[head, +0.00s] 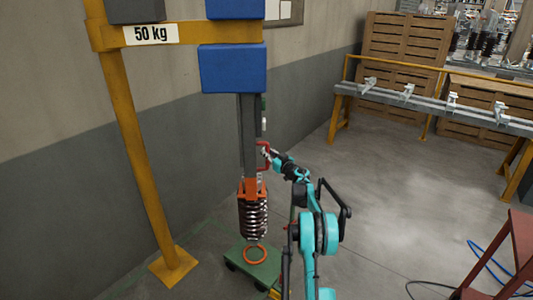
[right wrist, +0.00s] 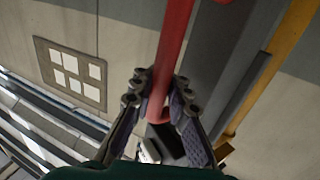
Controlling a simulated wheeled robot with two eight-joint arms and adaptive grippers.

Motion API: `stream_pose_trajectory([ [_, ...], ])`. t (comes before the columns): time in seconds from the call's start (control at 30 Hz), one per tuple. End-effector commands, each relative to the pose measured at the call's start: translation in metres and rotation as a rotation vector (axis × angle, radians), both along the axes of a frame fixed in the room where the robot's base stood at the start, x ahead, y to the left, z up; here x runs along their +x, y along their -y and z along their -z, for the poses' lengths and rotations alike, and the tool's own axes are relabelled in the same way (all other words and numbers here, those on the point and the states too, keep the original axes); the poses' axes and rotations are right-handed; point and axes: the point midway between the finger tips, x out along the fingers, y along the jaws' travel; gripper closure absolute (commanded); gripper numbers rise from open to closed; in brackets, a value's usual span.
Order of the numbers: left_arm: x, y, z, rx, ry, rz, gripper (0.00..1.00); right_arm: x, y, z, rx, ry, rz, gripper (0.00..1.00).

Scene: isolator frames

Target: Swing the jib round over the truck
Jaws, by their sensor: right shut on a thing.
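The yellow jib (head: 185,33) carries a 50 kg sign and reaches right from a yellow post. A blue block (head: 233,68) and a grey column (head: 249,130) hang from it. An orange clamp (head: 252,189) below holds a dark ribbed insulator (head: 253,218) with an orange ring (head: 255,254) at its foot. The ring overlaps the green truck (head: 262,275) in view; I cannot tell if they touch. My right gripper (head: 268,154) is at the red handle (head: 265,147) beside the column. In the right wrist view its fingers (right wrist: 160,88) close around the red bar (right wrist: 173,45). My left gripper is out of view.
The yellow post's base plate (head: 173,267) stands on the floor left of the truck. A grey rail bench (head: 430,107) and wooden crates (head: 402,45) are at the back right. A dark red stand (head: 505,262) and a blue cable (head: 487,258) are at lower right. The middle floor is clear.

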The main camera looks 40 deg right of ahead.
Motion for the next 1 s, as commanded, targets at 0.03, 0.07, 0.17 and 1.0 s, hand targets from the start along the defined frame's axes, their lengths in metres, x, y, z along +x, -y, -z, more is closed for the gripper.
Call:
stream_pose_trajectory([
  [0.03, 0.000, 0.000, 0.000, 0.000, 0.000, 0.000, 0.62, -0.003, 0.005, 0.002, -0.001, -0.001, 0.009, 1.00],
  [0.07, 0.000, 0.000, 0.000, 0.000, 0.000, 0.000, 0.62, -0.003, 0.005, 0.002, -0.001, -0.001, 0.009, 1.00],
  [0.17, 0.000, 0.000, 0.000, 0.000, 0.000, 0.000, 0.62, -0.003, 0.005, 0.002, -0.002, -0.001, 0.009, 1.00],
  [1.0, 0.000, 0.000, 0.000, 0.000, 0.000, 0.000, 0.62, -0.034, 0.000, 0.000, -0.001, -0.001, 0.007, 0.62],
])
